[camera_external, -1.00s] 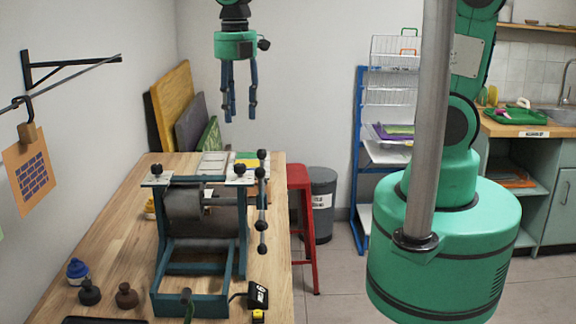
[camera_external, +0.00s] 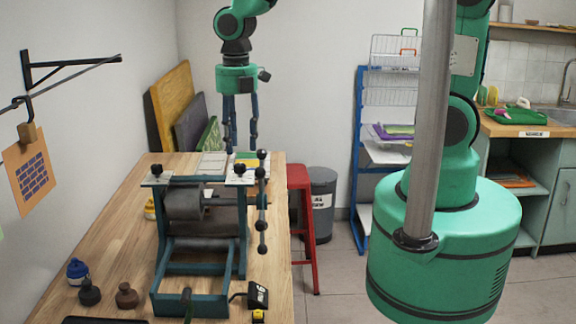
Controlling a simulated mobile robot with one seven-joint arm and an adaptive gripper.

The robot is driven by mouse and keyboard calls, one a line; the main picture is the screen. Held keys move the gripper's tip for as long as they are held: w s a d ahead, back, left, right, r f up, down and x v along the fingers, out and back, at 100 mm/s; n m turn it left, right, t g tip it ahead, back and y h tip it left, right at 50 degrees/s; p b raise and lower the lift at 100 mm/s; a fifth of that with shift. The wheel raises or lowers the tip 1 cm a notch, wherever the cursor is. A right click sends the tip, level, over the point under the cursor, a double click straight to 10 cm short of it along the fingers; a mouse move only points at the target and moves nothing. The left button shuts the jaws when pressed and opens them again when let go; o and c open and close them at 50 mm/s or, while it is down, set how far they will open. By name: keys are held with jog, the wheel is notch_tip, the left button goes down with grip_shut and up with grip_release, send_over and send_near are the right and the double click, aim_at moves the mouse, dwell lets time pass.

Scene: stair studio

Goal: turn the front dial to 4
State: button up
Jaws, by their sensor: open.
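A teal-framed press (camera_external: 242,235) with grey rollers stands on the wooden table. Two black knobs sit on white plates on top of its frame, a left knob (camera_external: 156,170) and a right knob (camera_external: 239,169). I cannot tell which is the front dial, and their markings are too small to read. My gripper (camera_external: 240,148) points straight down with its dark blue fingers apart and nothing between them. In the picture its fingertips are just above the right knob; whether they are over it or behind it is unclear.
A spoked handle with black balls (camera_external: 262,200) rises at the press's right side, close to the right knob. Bottles (camera_external: 77,270) stand at the table's front left. A red stool (camera_external: 300,205) and grey bin (camera_external: 322,200) are right of the table (camera_external: 125,235).

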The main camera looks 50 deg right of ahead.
aim_at(240, 164)
jog(key=shift+f, duration=2.9)
grip_shut()
